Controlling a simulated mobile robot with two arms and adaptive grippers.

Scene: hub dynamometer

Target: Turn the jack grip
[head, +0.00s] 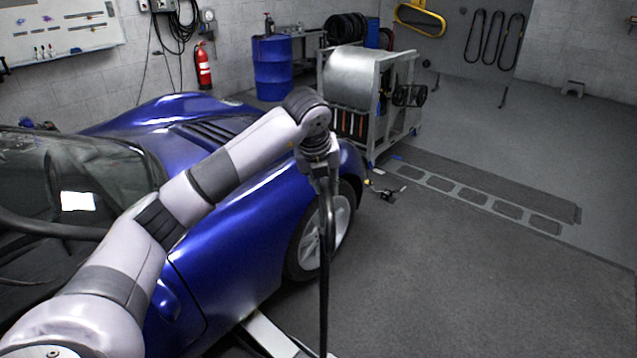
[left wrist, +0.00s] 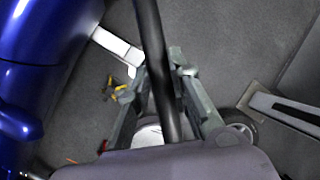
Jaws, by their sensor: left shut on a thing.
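The jack grip (head: 323,290) is a long, thin black bar that runs steeply down to the bottom edge of the head view. In the left wrist view, the bar (left wrist: 149,30) passes between the two grey-green fingers. My left gripper (head: 325,198) points down beside the blue car's front wheel and is shut around the bar. Its fingers also show in the left wrist view (left wrist: 161,85). The lower end of the bar and the jack body are not clear in the head view. My right gripper is not in view.
The blue car (head: 235,245) stands close on the left, under my left arm. A pale lift arm (head: 268,334) lies low beside it. A metal roller stand (head: 370,95), a blue drum (head: 272,68) and a fire extinguisher (head: 203,66) stand behind. The floor at right is open.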

